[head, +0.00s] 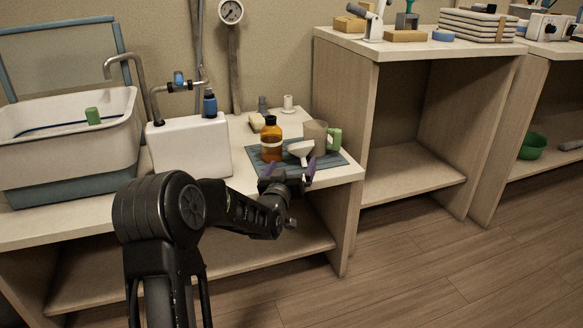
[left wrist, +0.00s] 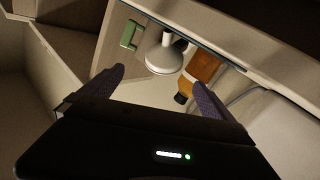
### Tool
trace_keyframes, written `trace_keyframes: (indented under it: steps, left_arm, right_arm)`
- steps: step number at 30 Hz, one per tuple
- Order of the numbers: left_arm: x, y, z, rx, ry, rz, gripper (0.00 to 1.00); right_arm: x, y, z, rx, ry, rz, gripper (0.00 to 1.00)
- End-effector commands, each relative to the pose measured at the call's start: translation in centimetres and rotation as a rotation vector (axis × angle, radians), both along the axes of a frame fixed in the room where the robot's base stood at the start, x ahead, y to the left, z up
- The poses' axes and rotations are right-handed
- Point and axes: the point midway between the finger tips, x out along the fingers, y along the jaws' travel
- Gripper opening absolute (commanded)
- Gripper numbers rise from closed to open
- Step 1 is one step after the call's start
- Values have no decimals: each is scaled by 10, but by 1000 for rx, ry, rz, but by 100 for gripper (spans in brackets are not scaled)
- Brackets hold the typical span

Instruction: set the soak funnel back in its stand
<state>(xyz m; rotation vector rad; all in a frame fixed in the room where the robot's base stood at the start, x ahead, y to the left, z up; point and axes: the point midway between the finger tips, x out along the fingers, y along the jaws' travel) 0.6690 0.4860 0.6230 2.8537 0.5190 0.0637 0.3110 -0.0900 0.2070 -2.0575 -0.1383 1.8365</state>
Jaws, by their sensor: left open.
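The white soak funnel (head: 300,149) is on or just above the dark mat (head: 338,158) on the low bench, its wide mouth toward my left gripper. It also shows in the left wrist view (left wrist: 163,57), ahead of and between the fingertips. My left gripper (head: 286,177) is open and empty at the bench's front edge, just short of the funnel; its purple fingers (left wrist: 160,82) show apart in the wrist view. I cannot pick out the stand for certain; a beige cup (head: 315,134) is right behind the funnel. My right gripper is not in view.
An amber bottle (head: 271,140) stands close left of the funnel, and a green block (head: 334,138) close right. A white tank (head: 190,148) and a sink (head: 65,150) are further left. A taller shelf unit (head: 345,110) rises at the right.

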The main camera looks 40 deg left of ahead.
Motion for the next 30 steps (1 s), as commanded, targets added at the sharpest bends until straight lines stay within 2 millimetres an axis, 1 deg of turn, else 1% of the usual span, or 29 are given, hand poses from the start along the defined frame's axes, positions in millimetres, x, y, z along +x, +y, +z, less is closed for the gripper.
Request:
trace_keyframes:
  steps: [11, 14, 16, 17, 20, 21, 23, 24, 26, 27, 29, 30]
  left_arm:
    - [0, -1, -2, -3, 4, -2, 99]
    - [1, -11, -17, -18, 31, -15, 99]
    - [1, -25, -39, -42, 74, -35, 99]
    - [1, -33, -52, -55, 98, -47, 99]
    - [-5, -76, -112, -120, 219, -107, 99]
    - [-11, -98, -139, -151, 278, -137, 99]
    - [-24, -137, -182, -197, 376, -187, 99]
    - [-38, -164, -212, -227, 448, -224, 99]
    - [-65, -204, -257, -272, 567, -277, 99]
    - [-87, -230, -284, -300, 648, -311, 99]
    - [-125, -267, -320, -338, 767, -361, 99]
    - [-153, -291, -342, -362, 851, -394, 99]
  right_arm:
    - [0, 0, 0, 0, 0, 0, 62]
    - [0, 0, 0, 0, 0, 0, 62]
    - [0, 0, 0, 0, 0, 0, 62]
    - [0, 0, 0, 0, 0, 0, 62]
    - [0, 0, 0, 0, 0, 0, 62]
    - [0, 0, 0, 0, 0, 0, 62]
    - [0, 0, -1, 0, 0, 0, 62]
    - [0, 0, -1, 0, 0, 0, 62]
    - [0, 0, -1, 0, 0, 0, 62]
    - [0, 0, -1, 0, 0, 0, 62]
    - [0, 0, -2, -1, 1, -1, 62]
    - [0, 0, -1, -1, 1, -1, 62]
